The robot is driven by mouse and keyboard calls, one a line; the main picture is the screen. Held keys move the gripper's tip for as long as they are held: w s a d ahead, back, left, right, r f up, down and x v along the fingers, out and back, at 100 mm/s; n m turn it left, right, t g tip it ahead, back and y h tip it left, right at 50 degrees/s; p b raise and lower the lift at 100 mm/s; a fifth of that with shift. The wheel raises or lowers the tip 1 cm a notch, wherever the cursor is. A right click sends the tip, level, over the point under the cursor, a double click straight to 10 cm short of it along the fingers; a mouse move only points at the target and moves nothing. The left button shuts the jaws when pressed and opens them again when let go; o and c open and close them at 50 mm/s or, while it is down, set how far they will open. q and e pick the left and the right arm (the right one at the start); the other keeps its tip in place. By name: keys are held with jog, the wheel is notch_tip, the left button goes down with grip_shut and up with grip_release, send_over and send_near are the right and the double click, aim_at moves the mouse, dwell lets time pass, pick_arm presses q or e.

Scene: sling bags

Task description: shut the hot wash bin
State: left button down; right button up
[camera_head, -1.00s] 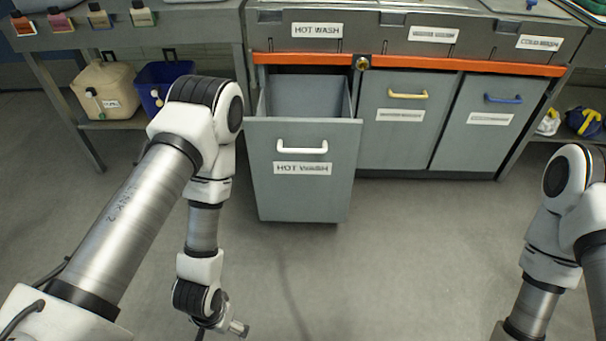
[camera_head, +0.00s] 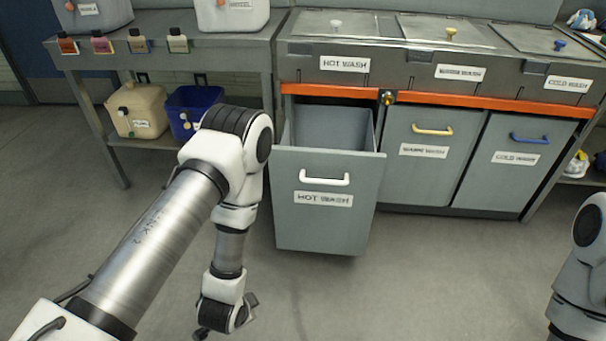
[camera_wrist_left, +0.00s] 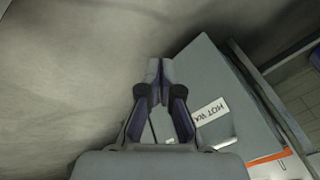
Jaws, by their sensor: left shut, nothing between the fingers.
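The hot wash bin (camera_head: 325,230) is a grey pull-out bin, standing open under the left part of the counter. Its front has a white handle (camera_head: 324,180) and a HOT WASH label (camera_head: 323,199); its open top shows an empty-looking inside. In the left wrist view my left gripper (camera_wrist_left: 160,68) is shut and empty, beside the bin's front panel (camera_wrist_left: 205,70). Whether it touches the panel I cannot tell. My right gripper is out of view.
The warm wash bin (camera_head: 412,175) and cold wash bin (camera_head: 500,178) are shut, to the right. An orange strip (camera_head: 450,102) with a brass knob (camera_head: 388,97) runs above. A shelf at left holds a beige canister (camera_head: 140,108) and a blue bin (camera_head: 205,97). The floor in front is clear.

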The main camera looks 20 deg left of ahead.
pick_arm(q)
jog(key=w+a+r+m+t+y+b, duration=0.15)
jog(key=w+m+t, duration=0.25)
jog(key=w, duration=0.6)
jog(key=m+t+y+b, duration=0.2)
jog(key=m+t+b, duration=0.3)
jog(key=t, duration=0.4)
send_near(297, 153)
jog(key=shift+n, duration=0.6)
jog(key=b+x, duration=0.4)
jog(key=x, duration=0.3)
jog(key=shift+d+f, duration=0.1)
jog(key=shift+f, duration=0.05)
jog(key=shift+w, duration=0.15)
